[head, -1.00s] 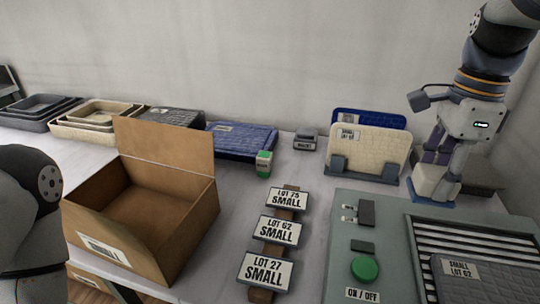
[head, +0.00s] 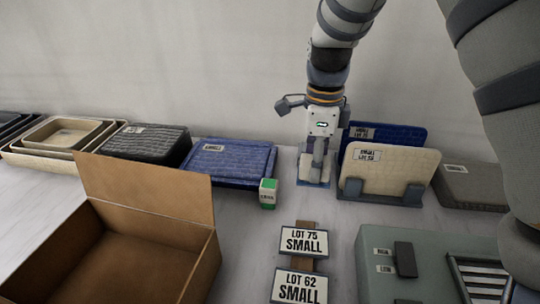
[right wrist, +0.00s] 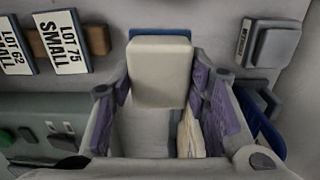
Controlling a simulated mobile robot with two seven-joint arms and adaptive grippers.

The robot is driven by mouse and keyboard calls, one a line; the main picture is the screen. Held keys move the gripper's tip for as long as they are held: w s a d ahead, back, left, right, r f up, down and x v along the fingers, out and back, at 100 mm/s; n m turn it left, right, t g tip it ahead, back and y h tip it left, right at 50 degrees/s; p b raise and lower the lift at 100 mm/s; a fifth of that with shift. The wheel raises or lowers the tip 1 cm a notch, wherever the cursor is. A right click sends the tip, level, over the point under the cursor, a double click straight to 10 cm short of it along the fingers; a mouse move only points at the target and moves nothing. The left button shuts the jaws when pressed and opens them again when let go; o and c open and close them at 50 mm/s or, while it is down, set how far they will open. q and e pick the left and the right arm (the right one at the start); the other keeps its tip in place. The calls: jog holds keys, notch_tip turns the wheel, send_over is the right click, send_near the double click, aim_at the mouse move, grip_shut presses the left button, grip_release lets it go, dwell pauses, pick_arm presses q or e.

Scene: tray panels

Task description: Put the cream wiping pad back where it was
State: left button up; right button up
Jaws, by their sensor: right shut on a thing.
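The cream wiping pad (right wrist: 160,70), a cream block with a blue face at its base, is between the fingers of my right gripper. My right gripper (head: 315,170) is shut on it and points down, just left of the panel rack in the head view. The pad (head: 314,183) shows low between the fingers, its blue edge lowest. I cannot tell whether it touches the table or hangs just above it. A small grey box with a label (right wrist: 272,43) stands beside the gripper in the right wrist view; in the head view the gripper hides its place. My left gripper is out of view.
The rack (head: 380,195) holds a cream panel (head: 390,172) and a blue one (head: 405,136). A small green-and-white container (head: 268,193) stands left of the gripper, near blue trays (head: 232,163). An open cardboard box (head: 190,235), label plates (head: 303,241) and a grey-green machine (head: 380,245) are nearer.

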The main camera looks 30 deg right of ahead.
jog(key=f, duration=0.1)
jog(key=w+d+f, duration=0.1)
jog(key=w+f, duration=0.1)
jog(key=f, duration=0.1)
jog(key=shift+w+d, duration=0.25)
jog(key=shift+w+d+f+b, duration=0.1)
jog(key=shift+w+f+b, duration=0.1)
jog(key=shift+f, duration=0.65)
jog(key=shift+w+f+b, duration=0.1)
jog(key=shift+w+f, duration=0.05)
jog(key=shift+f, duration=0.7)
jog(key=shift+f, duration=0.2)
jog(key=o, duration=1.1)
jog(key=shift+r, duration=0.1)
notch_tip(320, 180, up, 12)
jog(key=shift+r, duration=0.1)
